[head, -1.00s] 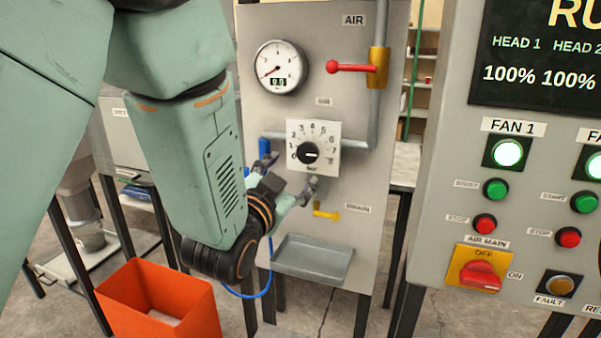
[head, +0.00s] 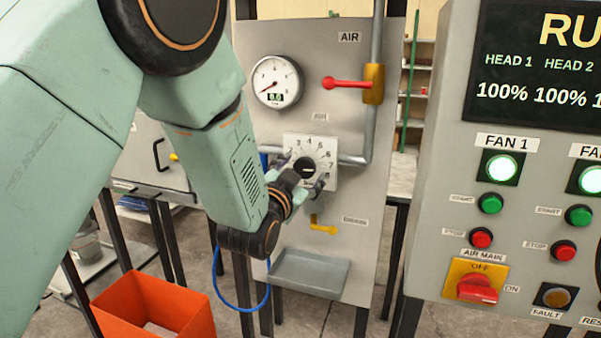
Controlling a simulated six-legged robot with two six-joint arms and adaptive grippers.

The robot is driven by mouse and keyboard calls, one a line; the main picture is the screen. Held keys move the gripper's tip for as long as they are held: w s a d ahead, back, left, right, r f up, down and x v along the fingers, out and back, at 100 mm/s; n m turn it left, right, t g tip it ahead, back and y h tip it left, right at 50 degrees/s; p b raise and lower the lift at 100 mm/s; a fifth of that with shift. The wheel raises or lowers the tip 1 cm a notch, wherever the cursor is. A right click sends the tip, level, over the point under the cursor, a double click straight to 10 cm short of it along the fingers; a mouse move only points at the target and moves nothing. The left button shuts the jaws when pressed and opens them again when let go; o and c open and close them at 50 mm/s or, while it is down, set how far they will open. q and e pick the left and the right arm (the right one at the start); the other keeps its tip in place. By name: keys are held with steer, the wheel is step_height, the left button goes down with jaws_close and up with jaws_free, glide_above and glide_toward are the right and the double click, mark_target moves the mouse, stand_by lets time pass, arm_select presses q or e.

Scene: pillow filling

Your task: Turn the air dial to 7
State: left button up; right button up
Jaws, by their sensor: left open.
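The air dial (head: 307,164) is a black knob on a white square plate (head: 324,150) with numbers around it, on the grey AIR panel (head: 350,205). The plate's left and lower parts are partly hidden by my gripper, and I cannot read exactly where the knob points. My left gripper (head: 303,175) is open in front of the dial, one finger at its left and one at its lower right. I cannot tell whether the fingers touch the knob. My right gripper is not in view.
Above the dial are a round gauge (head: 277,82) reading about zero and a red valve lever (head: 345,84). Below are a yellow valve handle (head: 322,229) and a grey tray (head: 309,275). An orange bin (head: 155,312) stands lower left. A control cabinet (head: 455,165) stands at the right.

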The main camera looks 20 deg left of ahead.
arm_select(q)
steer(key=c, duration=1.1)
steer(key=shift+c, duration=0.2)
steer(key=shift+m, duration=0.3)
steer(key=o, duration=1.1)
steer(key=shift+o, duration=0.2)
steer(key=s, duration=1.2)
steer(key=shift+a, duration=0.2)
